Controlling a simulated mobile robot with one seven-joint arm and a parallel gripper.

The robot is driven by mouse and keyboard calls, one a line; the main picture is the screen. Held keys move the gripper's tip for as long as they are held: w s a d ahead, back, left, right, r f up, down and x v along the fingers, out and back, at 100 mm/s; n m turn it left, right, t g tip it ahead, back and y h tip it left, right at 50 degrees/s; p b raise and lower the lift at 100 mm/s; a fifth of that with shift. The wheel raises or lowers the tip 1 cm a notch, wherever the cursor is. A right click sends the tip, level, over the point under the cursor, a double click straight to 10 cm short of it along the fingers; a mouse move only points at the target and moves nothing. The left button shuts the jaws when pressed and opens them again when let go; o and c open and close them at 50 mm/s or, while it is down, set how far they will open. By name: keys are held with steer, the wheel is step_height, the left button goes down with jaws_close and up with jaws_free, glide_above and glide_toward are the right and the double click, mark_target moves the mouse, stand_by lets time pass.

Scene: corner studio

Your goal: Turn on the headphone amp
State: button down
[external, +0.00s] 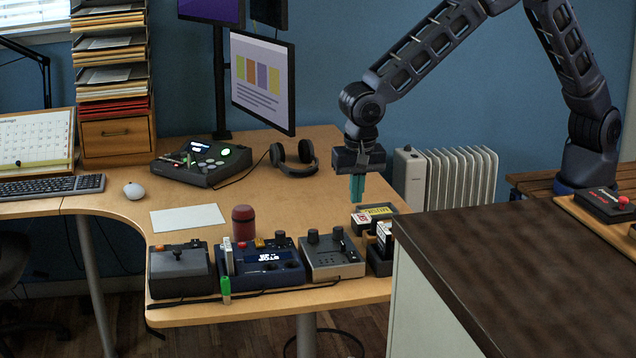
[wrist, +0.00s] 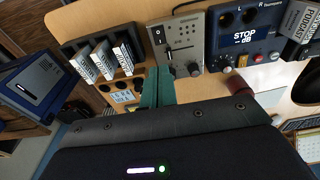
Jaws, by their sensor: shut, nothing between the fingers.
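A grey box with two dark knobs (external: 333,259) stands near the desk's front edge; it may be the headphone amp, but I cannot read a name on it. In the wrist view this grey box (wrist: 187,40) shows a black switch plate (wrist: 158,35) with a pale mark and the two knobs. I cannot tell whether it is on. My gripper (external: 357,200) hangs above the desk, pointing down, behind and right of the box. Its teal fingers (wrist: 158,87) are shut, empty, and apart from the box.
A blue unit (external: 262,265) reading STOP stands left of the box. A black rack with upright cards (external: 382,248) is close on its right. A dark red cylinder (external: 243,222) stands behind the blue unit. Headphones (external: 294,160) lie farther back. A dark-topped counter (external: 500,250) is at right.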

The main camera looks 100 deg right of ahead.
mark_target(352, 252)
steer(key=shift+d, duration=0.45)
steer(key=shift+f, duration=0.1)
steer(key=f, duration=0.4)
steer(key=d+f, duration=0.1)
steer(key=f, duration=0.8)
steer(key=shift+d+f, duration=0.35)
steer(key=shift+f, duration=0.25)
steer(key=shift+a, duration=0.1)
